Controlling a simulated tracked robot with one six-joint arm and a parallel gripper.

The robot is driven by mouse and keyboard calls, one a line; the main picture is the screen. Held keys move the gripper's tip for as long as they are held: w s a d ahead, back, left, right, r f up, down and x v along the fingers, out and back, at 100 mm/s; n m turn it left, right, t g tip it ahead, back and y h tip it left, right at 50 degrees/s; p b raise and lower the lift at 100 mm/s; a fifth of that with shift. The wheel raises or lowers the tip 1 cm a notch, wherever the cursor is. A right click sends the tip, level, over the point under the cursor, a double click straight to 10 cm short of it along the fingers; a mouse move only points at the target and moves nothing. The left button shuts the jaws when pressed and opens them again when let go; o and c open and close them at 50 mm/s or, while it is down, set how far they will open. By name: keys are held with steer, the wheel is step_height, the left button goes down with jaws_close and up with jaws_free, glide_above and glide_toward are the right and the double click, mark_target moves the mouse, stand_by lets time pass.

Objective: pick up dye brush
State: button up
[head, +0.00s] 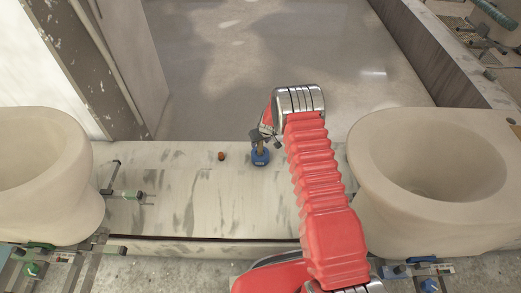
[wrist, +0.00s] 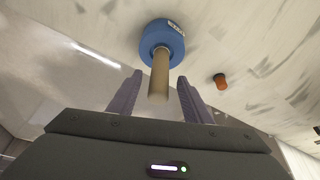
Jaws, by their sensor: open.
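The dye brush shows in the head view as a blue round head (head: 260,158) with a short tan handle, standing on the pale, streaked ledge (head: 190,205). In the wrist view its blue head (wrist: 162,36) is at top centre and its tan handle (wrist: 159,76) points toward me. My gripper (head: 262,134) is right at the brush in the head view and partly hides the handle. In the wrist view my open gripper (wrist: 161,80) has one finger on each side of the handle, with a gap on both sides. Nothing is held.
A small orange-brown cylinder (head: 221,156) stands on the ledge left of the brush. Large cream basins stand at left (head: 70,185) and right (head: 365,165). Metal fittings with green knobs (head: 128,195) sit by the left basin. The ledge between the basins is otherwise mostly clear.

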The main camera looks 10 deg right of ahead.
steer(key=shift+x, duration=2.45)
steer(key=shift+w+r, duration=0.1)
steer(key=shift+w, duration=0.05)
steer(key=shift+c, duration=0.2)
steer(key=c, duration=1)
